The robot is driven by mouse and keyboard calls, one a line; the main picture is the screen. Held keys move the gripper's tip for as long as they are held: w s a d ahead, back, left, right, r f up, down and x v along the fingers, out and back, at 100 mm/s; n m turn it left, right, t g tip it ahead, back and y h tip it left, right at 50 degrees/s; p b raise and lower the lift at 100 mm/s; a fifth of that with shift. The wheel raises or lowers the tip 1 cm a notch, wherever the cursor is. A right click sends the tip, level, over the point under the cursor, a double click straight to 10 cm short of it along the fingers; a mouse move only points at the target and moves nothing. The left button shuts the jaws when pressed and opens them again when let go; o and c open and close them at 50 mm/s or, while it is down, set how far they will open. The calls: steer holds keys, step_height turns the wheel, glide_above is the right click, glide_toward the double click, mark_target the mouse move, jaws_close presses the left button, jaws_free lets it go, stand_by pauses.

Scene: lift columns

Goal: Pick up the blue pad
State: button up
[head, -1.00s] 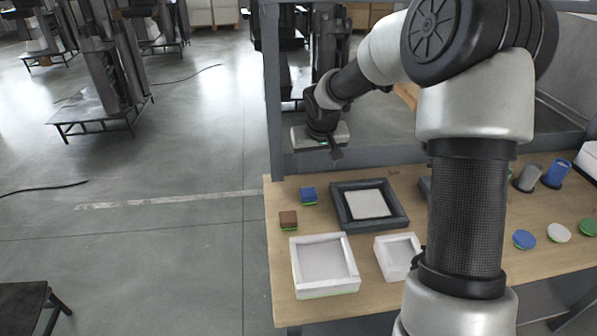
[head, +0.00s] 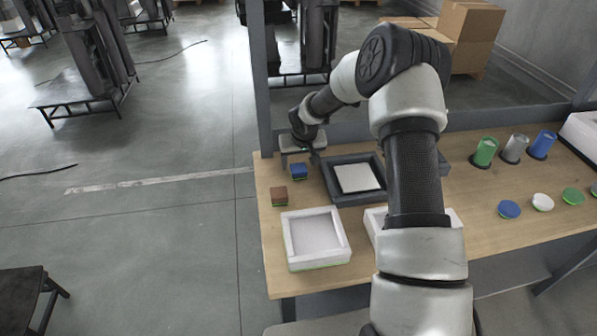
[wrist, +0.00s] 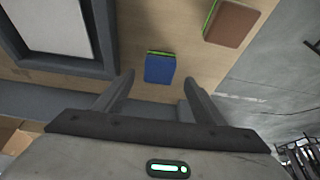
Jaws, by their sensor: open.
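The blue pad (head: 299,172) is a small block with a green edge, lying on the wooden table near its left back corner. In the wrist view the blue pad (wrist: 159,68) lies just beyond the fingertips, about midway between them. My gripper (wrist: 158,84) is open and empty, with a finger to each side and a gap to the pad. In the head view my gripper (head: 315,157) hangs over the table's back edge, just behind the pad. Its fingers are small and partly unclear there.
A brown pad (head: 279,196) lies in front of the blue pad. A dark frame tray (head: 331,184) with a white inset stands to the right. A white tray (head: 290,262) is nearer. Cups (head: 485,152) and round discs (head: 509,209) are at right. A grey post (head: 258,80) rises at the back.

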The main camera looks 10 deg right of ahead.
mark_target(299, 167)
steer(key=x, duration=0.4)
steer(key=shift+w+f+p, duration=0.1)
steer(key=shift+f+p, duration=0.25)
steer(key=c, duration=1.1)
steer(key=shift+d, duration=0.1)
